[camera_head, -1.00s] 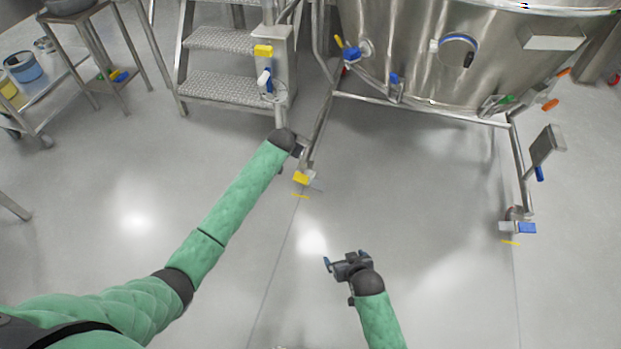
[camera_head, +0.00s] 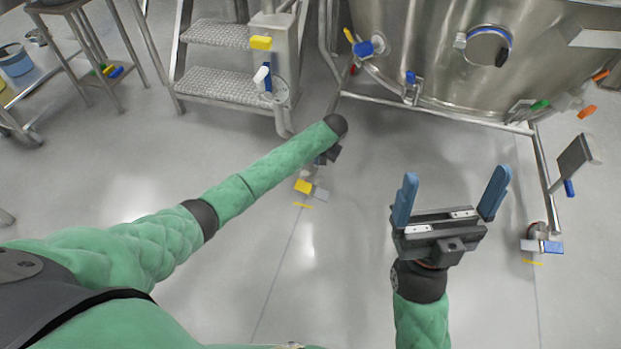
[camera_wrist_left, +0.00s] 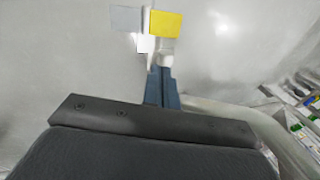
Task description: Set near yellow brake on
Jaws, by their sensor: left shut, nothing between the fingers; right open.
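The near yellow brake pedal (camera_head: 303,186) is low on the caster at the vessel frame's left leg, with a grey pedal (camera_head: 321,195) beside it. Both also show at the top of the left wrist view, the yellow one (camera_wrist_left: 166,23) right of the grey one (camera_wrist_left: 127,18). My left gripper (camera_head: 325,158) is just above the caster, mostly hidden by its own wrist in the head view. In the left wrist view its blue fingers (camera_wrist_left: 161,86) are shut and empty, pointing toward the pedals; I cannot tell if they touch. My right gripper (camera_head: 454,182) is open and empty, raised over the floor.
The steel vessel (camera_head: 440,70) stands on a tubular frame (camera_head: 435,113). The right caster has a blue pedal (camera_head: 552,247). The floor below the frame is clear.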

